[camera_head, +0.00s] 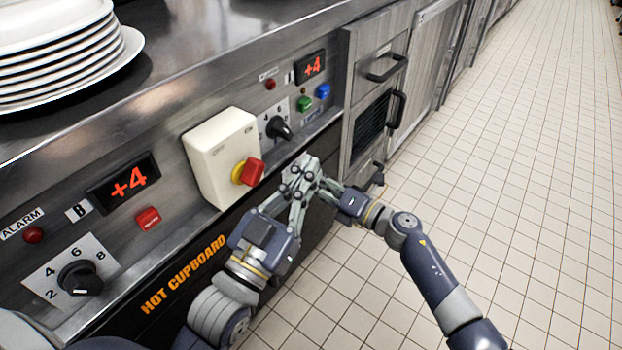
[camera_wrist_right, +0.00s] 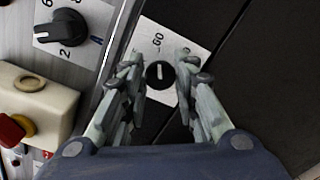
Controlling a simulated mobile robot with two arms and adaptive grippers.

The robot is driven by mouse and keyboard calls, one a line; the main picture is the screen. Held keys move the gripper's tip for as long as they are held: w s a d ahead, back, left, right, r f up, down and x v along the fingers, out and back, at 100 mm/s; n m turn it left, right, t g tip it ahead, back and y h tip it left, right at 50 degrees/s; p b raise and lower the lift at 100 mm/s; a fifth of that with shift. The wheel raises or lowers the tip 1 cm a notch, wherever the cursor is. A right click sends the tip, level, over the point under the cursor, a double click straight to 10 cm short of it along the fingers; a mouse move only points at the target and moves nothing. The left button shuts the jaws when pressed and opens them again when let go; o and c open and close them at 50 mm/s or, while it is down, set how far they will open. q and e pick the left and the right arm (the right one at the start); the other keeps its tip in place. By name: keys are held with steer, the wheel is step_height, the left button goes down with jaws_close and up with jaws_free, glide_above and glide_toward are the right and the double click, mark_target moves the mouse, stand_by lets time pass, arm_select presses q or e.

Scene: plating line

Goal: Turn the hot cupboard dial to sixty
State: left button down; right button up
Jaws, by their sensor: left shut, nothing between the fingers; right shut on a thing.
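The small black dial (camera_wrist_right: 160,75) sits on a white plate (camera_wrist_right: 151,33) printed with "60", in the right wrist view. Its white mark points up in that view, roughly towards the "60"; other figures are mostly hidden by my fingers. My right gripper (camera_wrist_right: 160,70) is shut on the dial, one finger on each side. In the head view the dial is hidden by my grippers. My left gripper (camera_head: 300,178) is shut and empty, overlapping the right one in front of the dark panel. The orange "HOT CUPBOARD" lettering (camera_head: 184,275) is left of it.
A cream box with a red knob (camera_head: 249,172) juts from the panel near my left gripper. Black selector knobs (camera_head: 80,278) (camera_head: 279,128), lit displays (camera_head: 124,182) and buttons line the panel. Stacked plates (camera_head: 60,60) stand on the counter. The tiled floor (camera_head: 520,180) at right is clear.

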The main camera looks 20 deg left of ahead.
stand_by(0.4)
steer(key=o, duration=1)
steer(key=shift+d, duration=0.15)
steer(key=v, duration=1.1)
steer(key=shift+s+d, duration=0.15)
steer(key=shift+d, duration=0.25)
